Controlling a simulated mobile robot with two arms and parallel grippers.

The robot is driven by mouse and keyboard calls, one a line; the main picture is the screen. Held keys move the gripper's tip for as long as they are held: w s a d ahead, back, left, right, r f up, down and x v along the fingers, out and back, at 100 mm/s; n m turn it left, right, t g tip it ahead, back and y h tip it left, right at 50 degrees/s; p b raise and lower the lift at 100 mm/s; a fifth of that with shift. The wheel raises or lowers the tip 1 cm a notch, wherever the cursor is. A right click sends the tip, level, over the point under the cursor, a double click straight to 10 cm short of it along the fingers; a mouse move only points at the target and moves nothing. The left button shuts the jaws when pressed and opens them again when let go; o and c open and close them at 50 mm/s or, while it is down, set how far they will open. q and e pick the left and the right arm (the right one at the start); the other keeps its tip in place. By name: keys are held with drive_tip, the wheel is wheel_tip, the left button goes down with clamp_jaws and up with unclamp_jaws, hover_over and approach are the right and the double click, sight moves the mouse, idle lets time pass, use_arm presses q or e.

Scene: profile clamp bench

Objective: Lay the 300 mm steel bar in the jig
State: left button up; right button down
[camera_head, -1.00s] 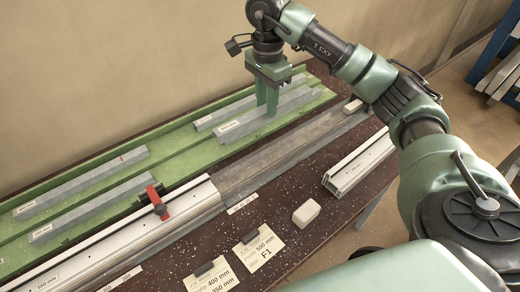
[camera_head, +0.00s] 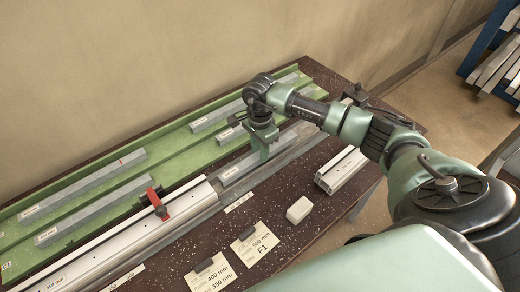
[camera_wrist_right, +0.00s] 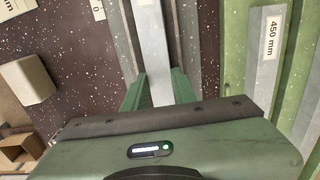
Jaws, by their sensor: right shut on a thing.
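My right gripper (camera_head: 264,158) is shut on a grey steel bar (camera_head: 237,172), gripping it near its middle. The bar lies along the grey jig channel (camera_head: 207,204), in line with it; I cannot tell whether it touches the bottom. In the right wrist view the bar (camera_wrist_right: 152,45) runs between the green fingers (camera_wrist_right: 158,92), lengthwise to the channel. The label on the bar's near end is too small to read. A white profile with a red clamp lever (camera_head: 156,203) adjoins the channel on the left. My left gripper is out of view.
A green tray (camera_head: 110,148) behind the jig holds several grey bars; one is labelled 450 mm in the wrist view (camera_wrist_right: 266,60). A white block (camera_head: 299,209), a short aluminium profile (camera_head: 341,170) and label cards (camera_head: 257,246) lie in front on the dark bench.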

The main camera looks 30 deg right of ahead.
drive_tip(key=shift+f, duration=0.2)
drive_tip(key=shift+f+b, duration=0.4)
drive_tip(key=shift+b, duration=0.2)
drive_tip(key=c, duration=1.1)
unclamp_jaws()
drive_tip(key=shift+s, duration=0.1)
drive_tip(key=shift+r+p, duration=0.6)
drive_tip(key=shift+p, duration=0.1)
wheel_tip(320, 180, up, 12)
drive_tip(key=b, duration=0.4)
drive_tip(key=shift+f, duration=0.15)
